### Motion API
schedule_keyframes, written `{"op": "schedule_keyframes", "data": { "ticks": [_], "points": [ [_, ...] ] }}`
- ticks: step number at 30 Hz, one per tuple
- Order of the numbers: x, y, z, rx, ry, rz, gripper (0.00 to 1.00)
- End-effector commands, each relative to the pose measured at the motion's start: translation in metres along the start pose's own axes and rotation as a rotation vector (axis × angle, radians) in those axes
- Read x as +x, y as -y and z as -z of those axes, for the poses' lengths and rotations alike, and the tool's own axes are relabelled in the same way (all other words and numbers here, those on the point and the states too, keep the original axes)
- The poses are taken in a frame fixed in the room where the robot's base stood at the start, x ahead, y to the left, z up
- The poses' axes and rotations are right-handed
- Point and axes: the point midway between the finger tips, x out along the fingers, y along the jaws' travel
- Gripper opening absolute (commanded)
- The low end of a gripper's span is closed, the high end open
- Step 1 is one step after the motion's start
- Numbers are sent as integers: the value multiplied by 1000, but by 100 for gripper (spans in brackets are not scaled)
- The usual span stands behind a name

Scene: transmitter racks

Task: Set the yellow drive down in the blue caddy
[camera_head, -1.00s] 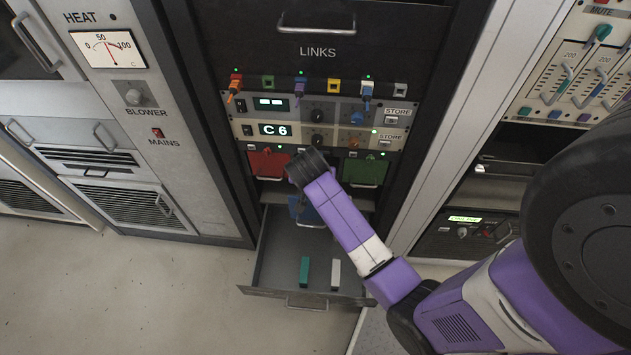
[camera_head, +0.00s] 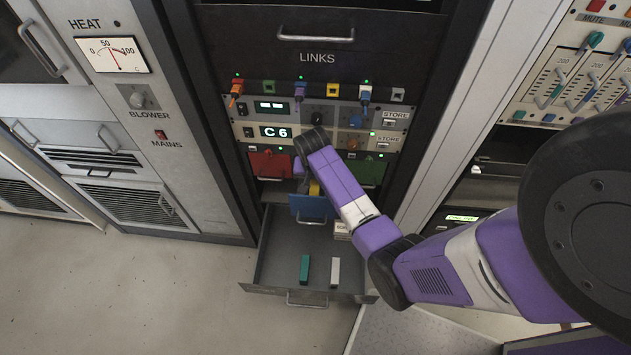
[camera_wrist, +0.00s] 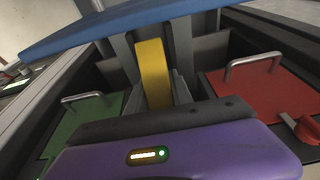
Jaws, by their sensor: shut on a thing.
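The yellow drive (camera_wrist: 153,75) is upright between the two grey fingers of my gripper (camera_wrist: 152,52) in the wrist view. My gripper is shut on it. The blue caddy (camera_head: 315,207) is pulled out below the rack panels, with its front and handle showing in the head view. Its blue front (camera_wrist: 110,30) crosses the top of the wrist view, just beyond the drive and fingers. A bit of the yellow drive (camera_head: 314,188) shows behind the blue front. My arm hides the fingertips in the head view. I cannot tell whether the drive touches the caddy's floor.
A red caddy (camera_head: 270,164) and a green caddy (camera_head: 364,172) flank the blue one. Below, an open grey drawer (camera_head: 268,268) holds a teal block (camera_head: 304,268), a pale block (camera_head: 334,271) and a pale labelled item (camera_head: 341,229). Plugs and knobs line the panels above.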

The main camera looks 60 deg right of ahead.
Motion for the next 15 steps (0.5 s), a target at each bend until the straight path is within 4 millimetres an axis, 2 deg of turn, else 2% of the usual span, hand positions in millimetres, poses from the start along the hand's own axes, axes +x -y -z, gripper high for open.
{"op": "schedule_keyframes", "data": {
  "ticks": [1, 3, 4, 7, 15],
  "points": [
    [5, -1, -8, -3, 13, -3, 0],
    [6, -1, -9, -3, 15, -3, 0],
    [7, -1, -10, -4, 17, -4, 29],
    [7, -1, -10, -4, 16, -4, 49],
    [5, 0, -8, -4, 12, -1, 49]
  ]
}}
